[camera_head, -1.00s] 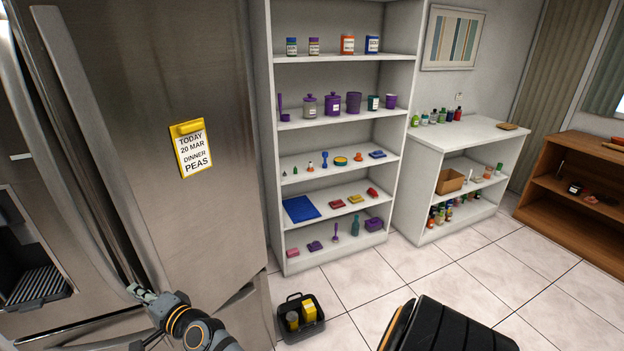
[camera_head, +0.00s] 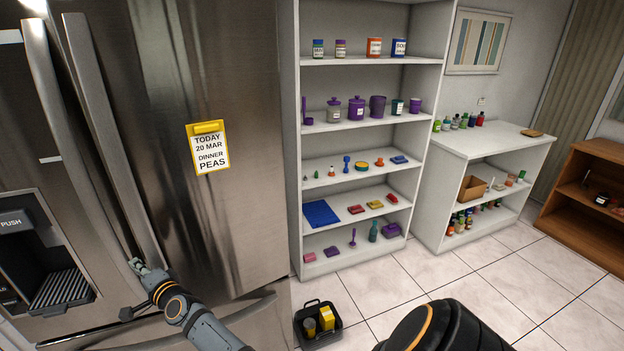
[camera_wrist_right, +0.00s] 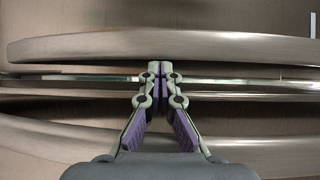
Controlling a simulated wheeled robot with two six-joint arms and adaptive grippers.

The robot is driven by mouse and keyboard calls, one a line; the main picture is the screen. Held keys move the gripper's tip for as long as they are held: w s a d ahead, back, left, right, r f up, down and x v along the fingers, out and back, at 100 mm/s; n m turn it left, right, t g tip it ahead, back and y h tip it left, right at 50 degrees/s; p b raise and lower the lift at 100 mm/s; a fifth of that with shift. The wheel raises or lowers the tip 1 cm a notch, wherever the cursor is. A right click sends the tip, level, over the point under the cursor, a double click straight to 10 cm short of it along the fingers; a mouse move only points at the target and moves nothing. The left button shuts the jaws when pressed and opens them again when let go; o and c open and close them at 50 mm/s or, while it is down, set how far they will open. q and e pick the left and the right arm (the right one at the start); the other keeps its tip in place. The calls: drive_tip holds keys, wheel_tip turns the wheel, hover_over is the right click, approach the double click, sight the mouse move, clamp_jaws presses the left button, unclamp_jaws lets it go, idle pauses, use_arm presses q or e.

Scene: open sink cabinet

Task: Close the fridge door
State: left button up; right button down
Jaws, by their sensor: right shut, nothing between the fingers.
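The stainless steel fridge's right door (camera_head: 235,90) carries a yellow-clipped note (camera_head: 208,147). Its long handle (camera_head: 108,140) stands beside the left door's handle (camera_head: 84,130). The door looks nearly level with the left door, but I cannot tell if it is fully shut. My right gripper (camera_head: 138,265) is shut and empty, low by the handles' lower ends. In the right wrist view the closed fingertips (camera_wrist_right: 160,68) point at the seam between the two handles; I cannot tell whether they touch. My left gripper is not in view.
An ice and water dispenser (camera_head: 60,255) is in the left door, and a drawer (camera_head: 240,315) lies below. A black caddy (camera_head: 317,322) stands on the floor right of the fridge. A white shelf unit (camera_head: 300,140) stands close beside it. Tiled floor (camera_head: 420,272) is open at right.

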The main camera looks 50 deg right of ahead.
drive_tip(key=shift+w+d+r+h, duration=0.1)
drive_tip(key=shift+w+d+h, duration=0.4)
drive_tip(key=shift+w, duration=0.3)
drive_tip(key=shift+a+m, duration=0.1)
drive_tip(key=shift+m, duration=0.2)
